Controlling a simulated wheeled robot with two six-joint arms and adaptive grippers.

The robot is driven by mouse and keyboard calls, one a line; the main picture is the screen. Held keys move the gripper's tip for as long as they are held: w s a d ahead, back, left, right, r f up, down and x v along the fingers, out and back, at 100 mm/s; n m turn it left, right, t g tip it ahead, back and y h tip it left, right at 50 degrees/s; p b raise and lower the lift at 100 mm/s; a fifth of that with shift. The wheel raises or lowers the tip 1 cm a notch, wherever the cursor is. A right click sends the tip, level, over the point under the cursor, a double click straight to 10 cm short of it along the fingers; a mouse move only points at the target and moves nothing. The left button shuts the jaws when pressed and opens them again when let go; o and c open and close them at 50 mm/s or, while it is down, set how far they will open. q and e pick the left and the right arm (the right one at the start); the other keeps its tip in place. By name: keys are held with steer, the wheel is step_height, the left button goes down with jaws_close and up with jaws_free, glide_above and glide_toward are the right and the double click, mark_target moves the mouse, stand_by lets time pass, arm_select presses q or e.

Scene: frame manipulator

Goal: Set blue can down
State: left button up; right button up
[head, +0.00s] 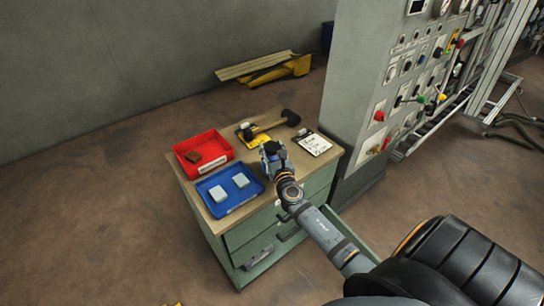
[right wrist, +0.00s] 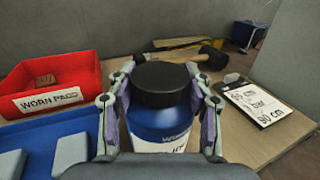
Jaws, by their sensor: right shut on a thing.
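The blue can (right wrist: 160,125) has a black lid and a white label, and it stands upright between the fingers of my right gripper (right wrist: 160,100) in the right wrist view. The fingers press on it from both sides. In the head view my right gripper (head: 274,164) is over the front right part of the wooden cabinet top (head: 223,223), and it hides most of the can. I cannot tell whether the can's base touches the top. My left gripper is not in view.
A red tray (head: 222,142) labelled WORN PADS holds a brown block. A blue tray (head: 217,208) with two pale blocks is left of my gripper. A black-headed mallet (head: 290,117) and a clipboard (head: 315,144) lie behind. A control cabinet (head: 352,90) stands at the right.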

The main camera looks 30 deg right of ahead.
steer(key=shift+f, duration=0.95)
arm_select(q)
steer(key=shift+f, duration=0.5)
arm_select(e)
steer(key=shift+a+r, duration=0.1)
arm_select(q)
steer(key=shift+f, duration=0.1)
arm_select(e)
steer(key=o, duration=1.4)
steer(key=shift+s, duration=0.1)
